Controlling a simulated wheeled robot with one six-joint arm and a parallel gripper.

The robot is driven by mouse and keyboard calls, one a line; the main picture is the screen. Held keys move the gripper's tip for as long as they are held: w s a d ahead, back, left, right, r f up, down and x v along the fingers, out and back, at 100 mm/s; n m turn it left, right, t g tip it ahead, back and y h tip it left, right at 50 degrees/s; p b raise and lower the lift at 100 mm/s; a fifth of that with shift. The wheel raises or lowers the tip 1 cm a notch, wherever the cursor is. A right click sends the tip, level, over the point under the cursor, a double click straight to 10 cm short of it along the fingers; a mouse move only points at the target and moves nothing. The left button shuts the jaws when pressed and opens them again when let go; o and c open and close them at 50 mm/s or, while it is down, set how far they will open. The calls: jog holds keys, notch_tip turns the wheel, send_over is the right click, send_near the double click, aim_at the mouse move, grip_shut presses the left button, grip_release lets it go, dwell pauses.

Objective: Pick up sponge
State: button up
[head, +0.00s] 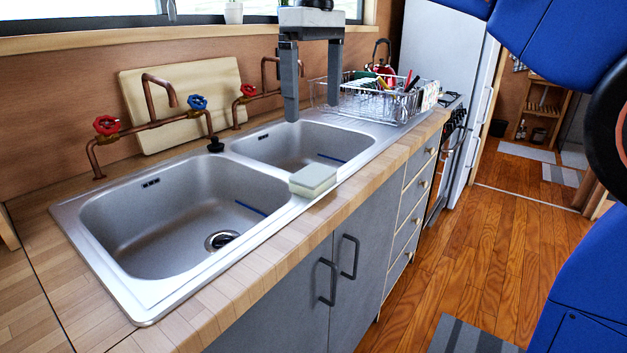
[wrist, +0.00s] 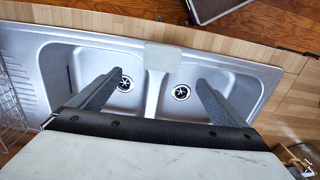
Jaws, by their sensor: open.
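The sponge (head: 313,180) is a small pale block with a whitish top and a greenish-grey side. It lies flat on the front rim of the double sink (head: 180,285), by the divider between the two basins. In the wrist view the sponge (wrist: 162,57) lies beyond my fingertips, roughly centred between them. My gripper (head: 313,105) hangs above the far basin, open and empty, higher than the sponge and apart from it. Its two fingers also show in the wrist view (wrist: 158,85), spread wide. Nothing hides the sponge.
Copper taps (head: 150,122) with red and blue handles stand behind the basins. A cutting board (head: 190,95) leans on the wall. A dish rack (head: 380,100) stands beyond the sink. The wooden counter edge (head: 345,200) in front of the sponge is clear.

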send_over(313, 173)
jog(key=f, duration=0.8)
jog(key=shift+w+d+f, duration=0.15)
jog(key=shift+w+f, duration=0.05)
jog(key=shift+f, duration=0.2)
jog(key=shift+s+f, duration=0.2)
jog(key=shift+f, duration=2.55)
jog(key=shift+c, duration=0.3)
jog(key=c, duration=1)
